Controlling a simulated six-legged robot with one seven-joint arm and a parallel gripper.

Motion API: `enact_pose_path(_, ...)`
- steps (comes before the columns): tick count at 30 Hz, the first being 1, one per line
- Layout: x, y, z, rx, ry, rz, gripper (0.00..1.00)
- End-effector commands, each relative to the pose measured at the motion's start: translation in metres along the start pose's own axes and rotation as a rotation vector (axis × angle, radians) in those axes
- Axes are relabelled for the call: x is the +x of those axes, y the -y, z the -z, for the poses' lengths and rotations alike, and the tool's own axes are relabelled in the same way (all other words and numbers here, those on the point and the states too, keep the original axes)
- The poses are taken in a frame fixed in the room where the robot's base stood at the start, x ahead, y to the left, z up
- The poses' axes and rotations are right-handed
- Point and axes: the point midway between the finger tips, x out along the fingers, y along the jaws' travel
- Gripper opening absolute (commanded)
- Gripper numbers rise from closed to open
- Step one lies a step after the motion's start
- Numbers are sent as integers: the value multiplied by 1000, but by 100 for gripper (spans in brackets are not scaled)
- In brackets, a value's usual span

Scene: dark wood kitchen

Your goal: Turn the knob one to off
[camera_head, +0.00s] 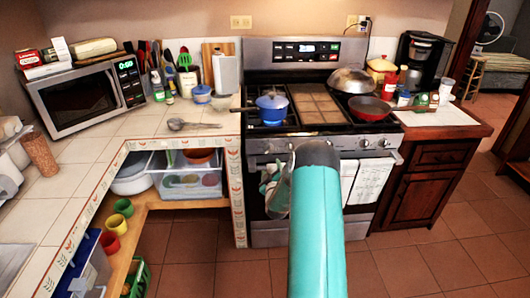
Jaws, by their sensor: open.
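The stove (262,228) stands at the back centre with a row of control knobs along its front. The leftmost knob (267,147) is small, and I cannot make out its setting. More knobs (364,142) show at the right of the panel. My teal arm rises in front of the stove and covers the middle of the panel. My gripper (272,190) shows partly, grey and teal, just left of the arm, in front of the oven door and below the left knobs. It is open, with nothing seen in it. Its fingertips are not clear.
A blue pot (271,109) stands on the left burner. A red pan (369,108) and a metal wok (351,81) are on the right. Towels (371,181) hang from the oven handle. A tiled counter (135,123) bounds the left; the tiled floor (440,262) is clear at right.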

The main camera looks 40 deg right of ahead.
Motion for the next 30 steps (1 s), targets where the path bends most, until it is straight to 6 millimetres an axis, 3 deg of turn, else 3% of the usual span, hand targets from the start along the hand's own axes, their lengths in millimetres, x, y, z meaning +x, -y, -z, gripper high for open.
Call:
enact_pose_path(18, 102, 0, 0, 2, 0, 0, 64)
enact_pose_path(24, 123, 1, 1, 2, -1, 2, 64)
enact_pose_path(30, 130, 1, 1, 1, -1, 2, 64)
